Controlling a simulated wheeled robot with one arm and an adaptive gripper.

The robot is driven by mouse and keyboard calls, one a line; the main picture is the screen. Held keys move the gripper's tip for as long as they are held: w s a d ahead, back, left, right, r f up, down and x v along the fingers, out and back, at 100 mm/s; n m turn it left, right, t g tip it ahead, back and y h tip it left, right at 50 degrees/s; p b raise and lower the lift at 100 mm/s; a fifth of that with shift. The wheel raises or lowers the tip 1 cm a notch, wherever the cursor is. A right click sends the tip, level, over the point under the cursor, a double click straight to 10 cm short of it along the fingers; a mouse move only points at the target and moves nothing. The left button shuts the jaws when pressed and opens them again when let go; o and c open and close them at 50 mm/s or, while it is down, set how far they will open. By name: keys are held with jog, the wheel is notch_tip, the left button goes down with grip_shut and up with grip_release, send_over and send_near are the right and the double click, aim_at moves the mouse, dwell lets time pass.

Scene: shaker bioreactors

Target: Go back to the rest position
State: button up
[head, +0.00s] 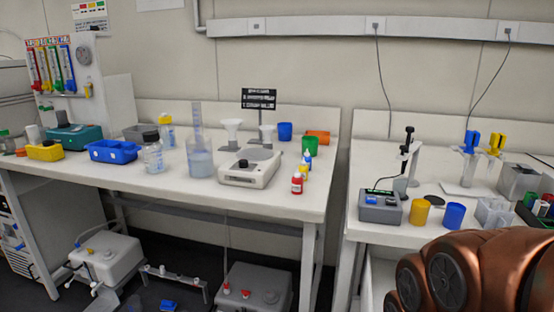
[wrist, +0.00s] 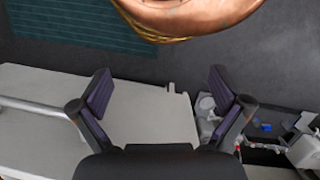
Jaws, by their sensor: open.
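My gripper (wrist: 158,95) shows in the wrist view with its two dark fingers spread wide apart and nothing between them. Below it in that view lie a pale flat surface (wrist: 150,118) and dark floor. My copper-coloured arm (head: 480,270) fills the lower right of the head view, in front of the right bench. The gripper itself does not show in the head view.
The left bench (head: 240,200) holds bottles, a cylinder, a scale (head: 250,167) and a blue tray (head: 112,150). The right bench (head: 375,160) holds a grey device (head: 380,207), a yellow cup (head: 420,211) and a blue cup (head: 454,215).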

notch_tip(320, 180, up, 20)
jog(key=s+t+p, duration=0.1)
jog(key=p, duration=2)
jog(key=shift+s+a+r+n, duration=0.2)
jog(key=shift+s+a+n, duration=0.1)
jog(key=shift+s, duration=0.1)
